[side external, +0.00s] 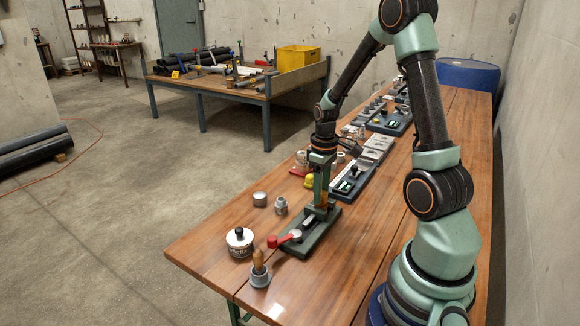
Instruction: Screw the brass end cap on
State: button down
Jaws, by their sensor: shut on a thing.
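My gripper (321,160) points down at the upper end of the green upright of a clamp fixture (318,238), near the middle of the wooden table. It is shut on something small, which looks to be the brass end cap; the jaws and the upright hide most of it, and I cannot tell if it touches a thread. A brass-coloured part (325,199) shows lower down beside the upright. The fixture has a dark green base and a red-handled lever (279,240) at its front left.
A round lidded tin (240,241), a wooden-handled tool in a grey holder (259,268), a grey cap (260,199) and a metal fitting (281,206) stand left of the fixture. Trays with parts (352,181) line the table behind. The front right of the tabletop is clear.

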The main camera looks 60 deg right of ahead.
jog(key=m, duration=0.4)
jog(key=shift+m, duration=1)
jog(key=m, duration=0.6)
jog(key=shift+m, duration=1)
jog(key=m, duration=0.4)
